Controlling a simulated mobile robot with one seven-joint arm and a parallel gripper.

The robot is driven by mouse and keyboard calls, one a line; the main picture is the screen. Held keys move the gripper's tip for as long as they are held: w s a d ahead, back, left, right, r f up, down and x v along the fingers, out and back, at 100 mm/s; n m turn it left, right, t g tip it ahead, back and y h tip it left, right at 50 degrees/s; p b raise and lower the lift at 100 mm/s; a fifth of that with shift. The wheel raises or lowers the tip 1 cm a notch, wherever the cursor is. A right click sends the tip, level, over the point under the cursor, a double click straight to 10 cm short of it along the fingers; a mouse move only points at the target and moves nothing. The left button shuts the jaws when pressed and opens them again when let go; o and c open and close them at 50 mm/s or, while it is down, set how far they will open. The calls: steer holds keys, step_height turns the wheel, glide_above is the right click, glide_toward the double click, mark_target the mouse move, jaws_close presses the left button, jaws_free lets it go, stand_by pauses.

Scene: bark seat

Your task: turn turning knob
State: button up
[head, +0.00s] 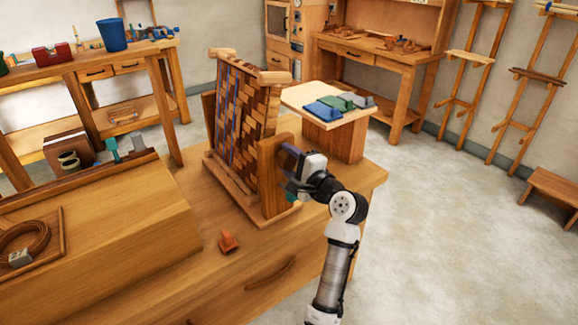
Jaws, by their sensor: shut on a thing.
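A wooden frame (238,105) with a woven pattern of brown, tan and bluish strips stands upright on the wooden workbench (180,255). A thick wooden block (270,180) stands at its right end. My gripper (287,172) is at the right face of this block, reaching in from the right, shut on the turning knob there. The knob is mostly hidden by my gripper; a dark blue-purple part (292,150) and a teal part (290,188) show beside the jaws, and I cannot tell which belong to it.
A small orange-brown piece (229,242) lies on the bench in front of the frame. A wooden stand (337,140) behind my gripper bears blue, green and grey blocks. A tray with coiled cord (55,252) is at the left. The floor (450,230) to the right is clear.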

steer(key=n+b, duration=0.3)
steer(key=n, duration=0.2)
steer(key=shift+f+n+b, duration=0.1)
steer(key=shift+n+b, duration=0.2)
steer(key=n+b, duration=0.3)
steer(key=n, duration=0.1)
steer(key=n+b, duration=0.4)
steer(key=n, duration=0.1)
steer(key=shift+s+a+n+b, duration=0.1)
steer(key=shift+n+b, duration=0.3)
steer(key=shift+a+r+n+b, duration=0.1)
steer(key=shift+r+n+b, duration=0.05)
steer(key=shift+n+b, duration=0.85)
steer(key=shift+r+n+b, duration=0.1)
steer(key=shift+n+b, duration=0.55)
steer(key=shift+n, duration=0.65)
steer(key=shift+r, duration=0.1)
steer(key=o, duration=1)
